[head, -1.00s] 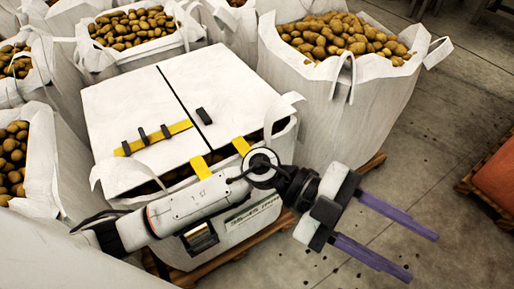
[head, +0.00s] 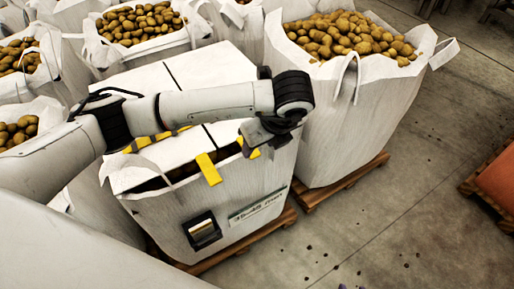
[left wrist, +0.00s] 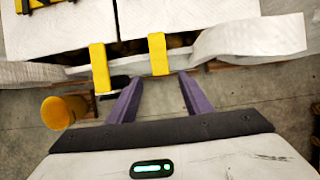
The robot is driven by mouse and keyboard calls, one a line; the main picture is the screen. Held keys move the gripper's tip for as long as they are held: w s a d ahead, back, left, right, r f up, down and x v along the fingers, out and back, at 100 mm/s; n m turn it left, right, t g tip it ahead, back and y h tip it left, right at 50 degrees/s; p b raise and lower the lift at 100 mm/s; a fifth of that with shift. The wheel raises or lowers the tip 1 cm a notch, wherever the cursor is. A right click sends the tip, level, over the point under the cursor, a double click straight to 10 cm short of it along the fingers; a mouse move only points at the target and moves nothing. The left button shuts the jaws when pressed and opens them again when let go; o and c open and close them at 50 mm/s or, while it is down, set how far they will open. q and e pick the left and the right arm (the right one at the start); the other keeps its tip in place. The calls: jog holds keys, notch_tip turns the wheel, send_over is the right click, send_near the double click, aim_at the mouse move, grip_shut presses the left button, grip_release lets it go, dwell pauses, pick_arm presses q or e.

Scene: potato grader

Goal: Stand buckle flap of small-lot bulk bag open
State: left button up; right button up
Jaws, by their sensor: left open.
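The small-lot bulk bag (head: 160,222) is white, with a size label and a small dark window on its front. Its top is covered by white flap panels (head: 220,65) split by a black slit. Two yellow straps hang over the front edge, the left strap (head: 208,169) and the right strap (head: 252,152). My left gripper (head: 262,134) is by the right strap; its fingers are hidden in the head view. In the left wrist view its purple fingers (left wrist: 160,82) are open and empty, with the right strap (left wrist: 158,54) appearing between their tips. My right gripper is not in view.
Potato-filled white bags stand behind, left and right; the right one (head: 345,115) stands close beside. Wooden pallets (head: 340,182) lie under the bags. A yellow rounded thing (left wrist: 60,112) shows in the left wrist view.

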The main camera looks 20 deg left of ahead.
aim_at(255, 154)
pick_arm(q)
jog(key=shift+x, duration=2.35)
jog(key=shift+c, duration=0.2)
grip_shut()
